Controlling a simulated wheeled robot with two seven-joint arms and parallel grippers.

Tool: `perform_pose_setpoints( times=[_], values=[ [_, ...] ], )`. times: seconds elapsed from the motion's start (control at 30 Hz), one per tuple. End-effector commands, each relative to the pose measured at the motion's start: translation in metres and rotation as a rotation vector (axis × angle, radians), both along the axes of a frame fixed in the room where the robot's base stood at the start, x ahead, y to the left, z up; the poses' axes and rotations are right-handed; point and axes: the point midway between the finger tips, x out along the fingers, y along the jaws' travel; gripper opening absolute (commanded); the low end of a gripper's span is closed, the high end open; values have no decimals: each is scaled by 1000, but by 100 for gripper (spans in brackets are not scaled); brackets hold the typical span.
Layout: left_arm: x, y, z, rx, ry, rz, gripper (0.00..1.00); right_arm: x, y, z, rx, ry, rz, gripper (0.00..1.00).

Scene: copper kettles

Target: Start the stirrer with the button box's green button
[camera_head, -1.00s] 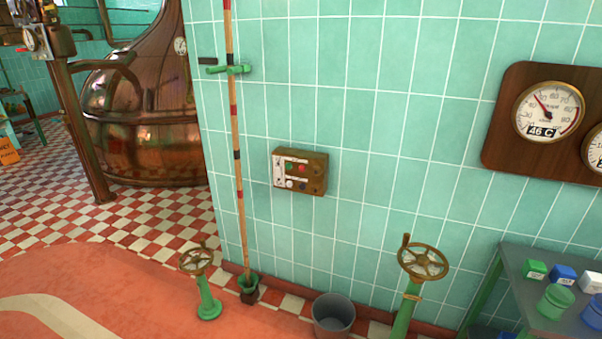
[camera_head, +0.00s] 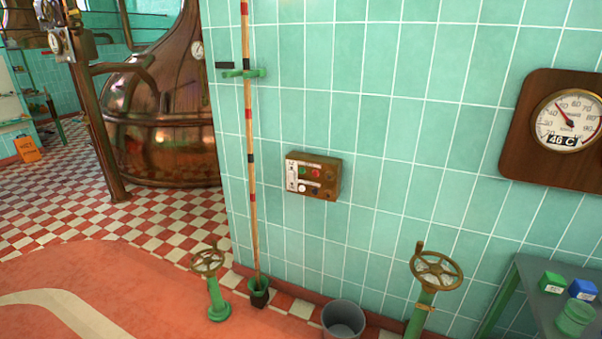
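The button box (camera_head: 326,177) is a small brown box on the green tiled wall, near the middle of the head view. Its green button (camera_head: 304,171) is at the upper left of its face, with a red button (camera_head: 316,173) to the right of it. A white button and dark buttons sit below, and a white label strip runs down the left side. The stirrer cannot be made out. Neither of my grippers shows in the view.
A striped pole (camera_head: 250,150) stands against the wall left of the box. Handwheel valves stand on the floor at left (camera_head: 213,285) and right (camera_head: 432,285). A grey bucket (camera_head: 343,320) sits between them. A table (camera_head: 530,290) is at lower right, a copper kettle (camera_head: 165,130) at left.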

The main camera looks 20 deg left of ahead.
Motion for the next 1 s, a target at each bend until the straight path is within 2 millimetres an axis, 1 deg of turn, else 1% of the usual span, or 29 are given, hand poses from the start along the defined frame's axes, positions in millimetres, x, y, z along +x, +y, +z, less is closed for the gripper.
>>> perform_pose_setpoints(
  times=[0.03,0.2,1.0],
  values=[
    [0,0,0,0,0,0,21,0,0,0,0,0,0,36],
    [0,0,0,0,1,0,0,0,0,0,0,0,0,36],
    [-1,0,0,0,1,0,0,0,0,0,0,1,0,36]
  ],
)
